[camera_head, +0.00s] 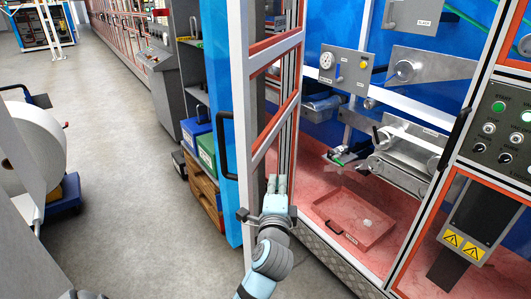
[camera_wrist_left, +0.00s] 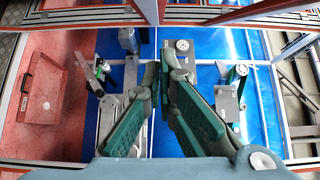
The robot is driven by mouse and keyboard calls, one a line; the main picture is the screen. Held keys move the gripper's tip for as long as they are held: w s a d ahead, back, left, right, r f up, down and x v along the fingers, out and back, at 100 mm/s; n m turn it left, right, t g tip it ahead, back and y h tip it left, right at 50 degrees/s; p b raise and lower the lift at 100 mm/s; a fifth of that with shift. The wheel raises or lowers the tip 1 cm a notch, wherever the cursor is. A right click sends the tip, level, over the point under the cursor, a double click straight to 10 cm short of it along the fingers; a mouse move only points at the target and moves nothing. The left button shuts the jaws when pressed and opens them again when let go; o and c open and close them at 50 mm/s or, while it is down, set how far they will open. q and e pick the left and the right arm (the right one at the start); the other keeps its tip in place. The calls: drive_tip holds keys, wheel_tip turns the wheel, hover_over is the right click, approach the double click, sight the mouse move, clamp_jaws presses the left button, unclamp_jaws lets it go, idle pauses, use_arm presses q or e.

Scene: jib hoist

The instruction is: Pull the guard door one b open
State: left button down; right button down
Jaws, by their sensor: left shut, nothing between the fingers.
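A guard door (camera_head: 239,90) with a pale metal frame and orange-red inner edges stands swung out from the machine, seen nearly edge-on in the head view. Its black bar handle (camera_head: 222,146) is on the left side. I cannot read a label that names it as one b. My left gripper (camera_head: 277,184) is at the door's inner side, right of the outer frame post, low down. Its fingers are shut and empty; they also show in the left wrist view (camera_wrist_left: 162,68). I cannot tell whether gripper or wrist touches the door. My right gripper is out of view.
The machine bay right of the door is exposed, with a red tray (camera_head: 352,222) on its red floor and metal rollers (camera_head: 405,150) above. A control panel (camera_head: 507,120) stands at right. Bins (camera_head: 200,140) are behind the door. Grey floor (camera_head: 125,180) at left is clear, beside a white roll (camera_head: 35,145).

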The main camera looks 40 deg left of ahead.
use_arm(q)
drive_tip(key=w+a, duration=0.7)
drive_tip(key=a, duration=0.2)
drive_tip(key=shift+f, duration=0.15)
drive_tip(key=shift+w+a, duration=0.1)
